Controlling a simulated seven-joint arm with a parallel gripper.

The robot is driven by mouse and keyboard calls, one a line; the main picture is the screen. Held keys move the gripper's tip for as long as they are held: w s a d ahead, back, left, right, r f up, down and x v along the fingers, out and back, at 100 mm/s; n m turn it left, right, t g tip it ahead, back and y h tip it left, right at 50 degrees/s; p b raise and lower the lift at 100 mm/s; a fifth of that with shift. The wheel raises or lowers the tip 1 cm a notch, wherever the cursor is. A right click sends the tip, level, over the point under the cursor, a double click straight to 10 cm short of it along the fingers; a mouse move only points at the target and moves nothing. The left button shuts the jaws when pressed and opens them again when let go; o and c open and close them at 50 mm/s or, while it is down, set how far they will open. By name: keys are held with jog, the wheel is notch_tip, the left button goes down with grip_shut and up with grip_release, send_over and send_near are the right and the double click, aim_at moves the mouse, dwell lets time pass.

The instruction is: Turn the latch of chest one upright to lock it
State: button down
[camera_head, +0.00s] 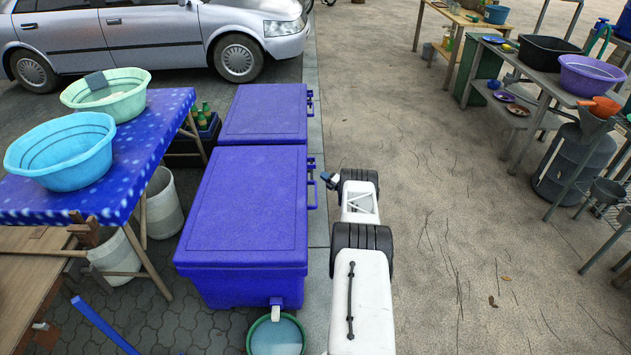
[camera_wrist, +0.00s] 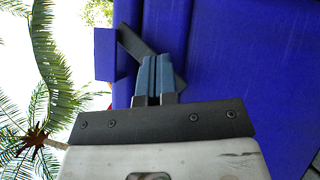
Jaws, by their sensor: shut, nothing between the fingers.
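The near blue chest (camera_head: 245,215) has its lid closed, and my gripper (camera_head: 328,180) is at its right side, toward its far end. In the wrist view, a dark latch bar (camera_wrist: 131,40) lies slanted across the blue chest wall (camera_wrist: 225,60), beside a blue block (camera_wrist: 104,54). My gripper also shows there, its blue fingers (camera_wrist: 158,66) shut together with nothing between them. The fingertips overlap the middle of the bar and hide part of it; I cannot tell whether they touch it. No label shows which chest is chest one.
A second closed blue chest (camera_head: 264,112) stands behind the near one. A green basin (camera_head: 277,337) of water sits below the near chest's front tap. A table (camera_head: 150,170) with two basins stands left. The paving to the right of my arm is open.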

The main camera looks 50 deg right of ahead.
jog(key=r+m+g, duration=0.1)
jog(key=m, duration=0.1)
jog(key=m+g+h, duration=0.1)
jog(key=m+g, duration=0.5)
send_near(312, 171)
jog(key=shift+s+a+f, duration=0.35)
jog(key=shift+s+a, duration=0.05)
jog(key=shift+s, duration=0.4)
jog(key=shift+s+a+f, duration=0.35)
jog(key=shift+s, duration=0.4)
jog(key=shift+s+a+f, duration=0.35)
jog(key=shift+s+a, duration=0.05)
jog(key=shift+s, duration=0.4)
jog(key=shift+w, duration=0.15)
jog(key=d+x, duration=0.1)
jog(key=x, duration=0.8)
jog(key=shift+w+a+f, duration=0.15)
jog(key=shift+w+a, duration=0.2)
jog(key=shift+a, duration=0.05)
